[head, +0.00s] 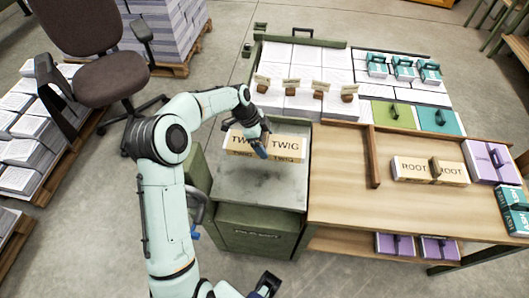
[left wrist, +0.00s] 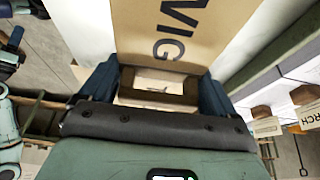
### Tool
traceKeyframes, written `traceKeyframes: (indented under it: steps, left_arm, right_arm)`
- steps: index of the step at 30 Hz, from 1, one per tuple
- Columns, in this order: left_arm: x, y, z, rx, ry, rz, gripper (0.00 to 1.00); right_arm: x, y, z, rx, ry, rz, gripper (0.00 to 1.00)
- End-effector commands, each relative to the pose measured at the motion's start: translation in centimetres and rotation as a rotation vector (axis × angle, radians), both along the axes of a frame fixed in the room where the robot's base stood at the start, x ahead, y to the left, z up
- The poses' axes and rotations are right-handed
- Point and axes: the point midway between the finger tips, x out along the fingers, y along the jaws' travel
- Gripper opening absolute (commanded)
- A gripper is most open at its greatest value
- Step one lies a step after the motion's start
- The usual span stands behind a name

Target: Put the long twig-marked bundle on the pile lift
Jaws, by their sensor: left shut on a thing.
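The long tan bundle marked TWIG (head: 289,148) is over the far part of the pile lift's grey top plate (head: 255,190). The pile lift is a green box-like unit beside the wooden table. I cannot tell whether the bundle touches the plate or hangs just above it. My left gripper (head: 262,150) comes over the bundle's middle and is shut on it. In the left wrist view, the bundle's face (left wrist: 185,35) reads WIG, and a dark brown handle (left wrist: 158,92) lies between the blue fingers of my left gripper (left wrist: 158,85). My right gripper does not show clearly.
The wooden table (head: 338,185) holds a ROOT bundle (head: 430,170) and purple bundles (head: 487,160). A raised wooden divider (head: 372,157) crosses it. Behind the lift is a green-edged bench with paper stacks (head: 303,103) and tagged blocks. A chair (head: 105,80) stands at left. The lift's front plate is clear.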

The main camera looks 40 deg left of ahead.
Motion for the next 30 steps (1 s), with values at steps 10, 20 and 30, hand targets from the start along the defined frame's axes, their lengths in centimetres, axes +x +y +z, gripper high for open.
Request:
traceKeyframes:
  steps: [10, 20, 30]
  left_arm:
    - [0.1, 0.0, -3.2, -0.001, -0.002, -0.001, 0.28]
    - [0.1, 0.0, -6.6, 0.001, -0.003, 0.0, 0.28]
    - [0.0, 0.0, -6.6, 0.0, 0.0, 0.0, 1.0]
  right_arm:
    - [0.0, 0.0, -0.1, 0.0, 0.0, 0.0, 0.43]
    - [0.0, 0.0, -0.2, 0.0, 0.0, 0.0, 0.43]
    - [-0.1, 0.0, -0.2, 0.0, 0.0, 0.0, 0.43]
